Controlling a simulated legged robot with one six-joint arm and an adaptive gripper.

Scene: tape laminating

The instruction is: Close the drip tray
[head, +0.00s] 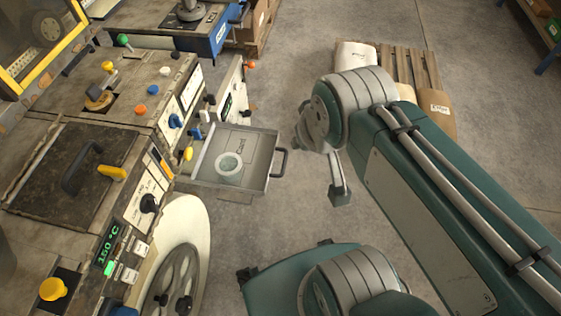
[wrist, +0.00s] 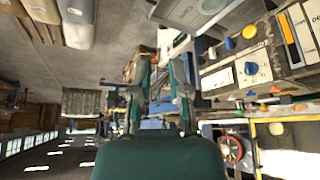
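The drip tray (head: 262,172) is a shallow grey metal drawer that sticks out of the machine's side in the head view. A round pale piece lies inside it. Its dark handle (head: 283,161) is on the outer right side. A grey tray-like part, which looks like the drip tray, shows cut off at the top of the wrist view (wrist: 190,12). My gripper (wrist: 161,70) shows two green fingers apart with nothing between them. It does not touch the tray in the wrist view.
The worn machine (head: 135,105) with knobs, levers and a temperature display fills the left. A large pale wheel (head: 195,225) stands just below the tray. A pallet with sacks (head: 355,58) is at the back.

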